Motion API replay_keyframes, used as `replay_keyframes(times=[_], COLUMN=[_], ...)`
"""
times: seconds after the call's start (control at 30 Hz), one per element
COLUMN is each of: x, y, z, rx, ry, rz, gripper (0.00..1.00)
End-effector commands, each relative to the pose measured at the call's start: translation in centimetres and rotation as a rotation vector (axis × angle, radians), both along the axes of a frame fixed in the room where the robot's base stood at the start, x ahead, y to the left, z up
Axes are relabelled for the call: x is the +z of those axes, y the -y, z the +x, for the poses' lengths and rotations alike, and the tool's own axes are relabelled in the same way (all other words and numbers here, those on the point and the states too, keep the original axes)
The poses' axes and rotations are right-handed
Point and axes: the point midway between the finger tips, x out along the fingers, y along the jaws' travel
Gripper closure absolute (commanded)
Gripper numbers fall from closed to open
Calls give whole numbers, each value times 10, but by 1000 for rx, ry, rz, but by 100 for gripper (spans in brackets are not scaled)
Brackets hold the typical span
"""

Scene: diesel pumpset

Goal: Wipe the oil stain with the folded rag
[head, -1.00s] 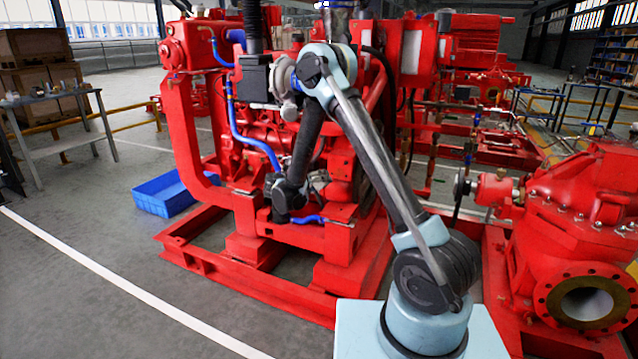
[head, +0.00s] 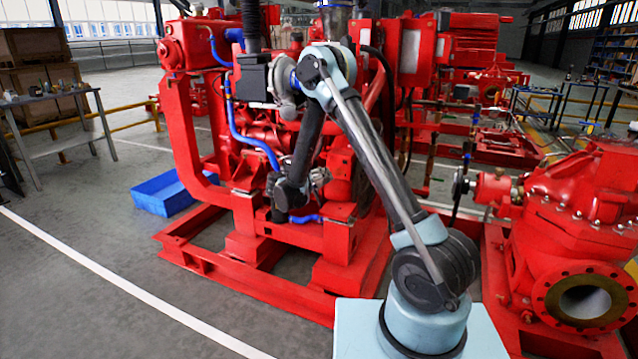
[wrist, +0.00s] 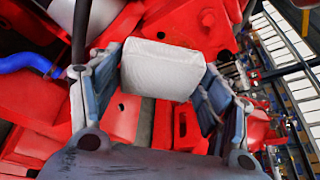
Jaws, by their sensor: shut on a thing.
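The folded rag (wrist: 160,70) is a white, thick, rounded block in the wrist view. My gripper (wrist: 162,80) is shut on it, with one grey finger at each side. In the head view the end of my arm is low at the front of the red engine; the gripper and rag are too small and covered there to make out clearly. Red metal surfaces lie behind the rag in the wrist view. I cannot tell whether the rag touches them. I cannot make out the oil stain in either view.
The red pumpset frame (head: 290,308) surrounds the arm's end. A blue hose (head: 240,130) runs down the engine; a blue pipe (wrist: 25,62) is close in the wrist view. A blue crate (head: 160,197) is on the floor at left. A red pump (head: 580,215) stands at right.

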Motion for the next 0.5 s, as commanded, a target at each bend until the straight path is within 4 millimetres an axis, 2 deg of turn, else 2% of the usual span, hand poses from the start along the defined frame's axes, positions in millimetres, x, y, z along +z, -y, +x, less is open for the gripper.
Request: replay_keyframes(times=[0.5], x=[0], y=[14], z=[42], rx=[12], ry=[49], rz=[-17], gripper=[56])
